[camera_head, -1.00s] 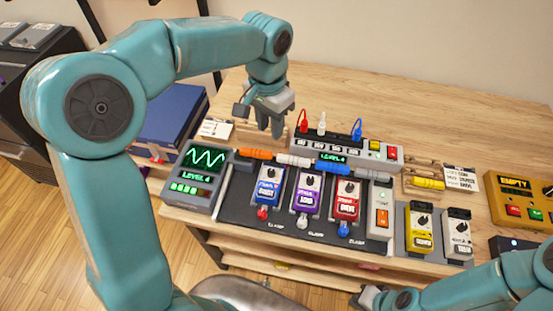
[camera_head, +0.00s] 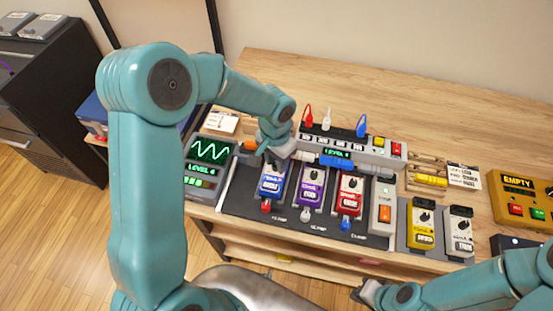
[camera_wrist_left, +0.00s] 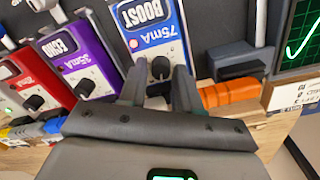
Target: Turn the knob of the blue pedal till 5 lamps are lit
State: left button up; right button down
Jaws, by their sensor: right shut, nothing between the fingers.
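The blue pedal (camera_head: 271,184) stands at the left end of the dark pedal board. In the left wrist view, the blue pedal (camera_wrist_left: 146,38) shows its white label and black knob (camera_wrist_left: 160,67). My left gripper (camera_head: 273,162) is at the knob end of this pedal. In the wrist view its two fingers (camera_wrist_left: 159,86) are apart, one on each side of the knob; I cannot tell whether they touch it. The meter box (camera_head: 207,165) shows a green wave and a row of lit green lamps, too small to count surely. My right gripper (camera_head: 367,293) is shut and empty at the bottom.
A purple pedal (camera_head: 310,188) and a red pedal (camera_head: 348,193) stand right of the blue one. An orange plug (camera_wrist_left: 228,92) lies close beside my left fingers. Yellow (camera_head: 421,227) and white (camera_head: 459,231) pedals stand further right. The table's back is clear.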

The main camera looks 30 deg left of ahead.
pick_arm(q)
jog(key=shift+s+a, duration=0.1)
jog(key=shift+s, duration=0.1)
jog(key=shift+w, duration=0.1)
grip_shut()
jog(key=shift+m, duration=2.8)
